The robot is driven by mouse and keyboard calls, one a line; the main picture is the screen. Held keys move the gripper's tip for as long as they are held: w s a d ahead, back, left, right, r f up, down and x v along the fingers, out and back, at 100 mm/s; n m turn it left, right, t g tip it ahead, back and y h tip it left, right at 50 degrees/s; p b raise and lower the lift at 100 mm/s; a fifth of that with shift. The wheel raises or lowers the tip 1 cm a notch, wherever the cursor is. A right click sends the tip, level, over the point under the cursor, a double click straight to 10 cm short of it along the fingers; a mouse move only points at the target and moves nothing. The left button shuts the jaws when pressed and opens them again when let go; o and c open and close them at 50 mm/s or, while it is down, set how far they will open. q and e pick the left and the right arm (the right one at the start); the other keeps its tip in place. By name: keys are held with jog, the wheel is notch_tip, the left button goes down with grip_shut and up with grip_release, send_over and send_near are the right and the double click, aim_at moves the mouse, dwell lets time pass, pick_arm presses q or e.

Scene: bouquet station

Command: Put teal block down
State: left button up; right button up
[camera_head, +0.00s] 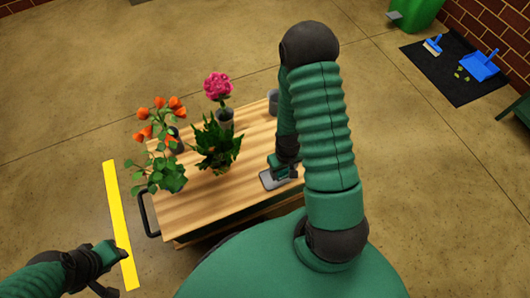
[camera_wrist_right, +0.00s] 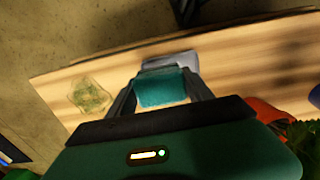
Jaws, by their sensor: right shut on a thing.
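The teal block (camera_wrist_right: 162,87) is between the fingers of my right gripper (camera_wrist_right: 160,92) in the right wrist view. A flat grey pad (camera_wrist_right: 172,62) shows just beyond the block; I cannot tell whether the block touches it. In the head view my right gripper (camera_head: 284,167) is low over the wooden cart top, at the grey pad (camera_head: 268,181), and the block is hardly visible there. My left gripper (camera_head: 108,268) is at the lower left, away from the cart, and its finger opening is unclear.
The wooden cart top (camera_head: 195,212) holds an orange-flowered plant (camera_head: 165,175), a leafy plant (camera_head: 217,143) and a pink flower (camera_head: 218,87) in a grey vase. A yellow strip (camera_head: 121,225) marks the floor.

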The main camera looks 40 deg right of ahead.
jog(key=shift+d+f, duration=0.15)
jog(key=shift+f, duration=0.3)
jog(key=w+d+b, duration=0.1)
jog(key=w+b, duration=0.1)
jog(key=w, duration=0.3)
jog(key=w+d+f+b, duration=0.1)
jog(key=w+d+b, duration=0.1)
jog(key=w, duration=0.2)
jog(key=w+d+b, duration=0.1)
jog(key=w+b, duration=0.2)
jog(key=w, duration=0.2)
jog(key=shift+w+d+f, duration=0.2)
jog(key=shift+w+d, duration=0.05)
jog(key=shift+w, duration=0.05)
jog(key=shift+w+f+b, duration=0.1)
jog(key=shift+f+b, duration=0.2)
jog(key=shift+b, duration=0.05)
notch_tip(320, 180, down, 3)
jog(key=b, duration=0.2)
jog(key=shift+b, duration=0.3)
jog(key=shift+r, duration=0.25)
jog(key=o, duration=1.3)
jog(key=shift+f, duration=0.1)
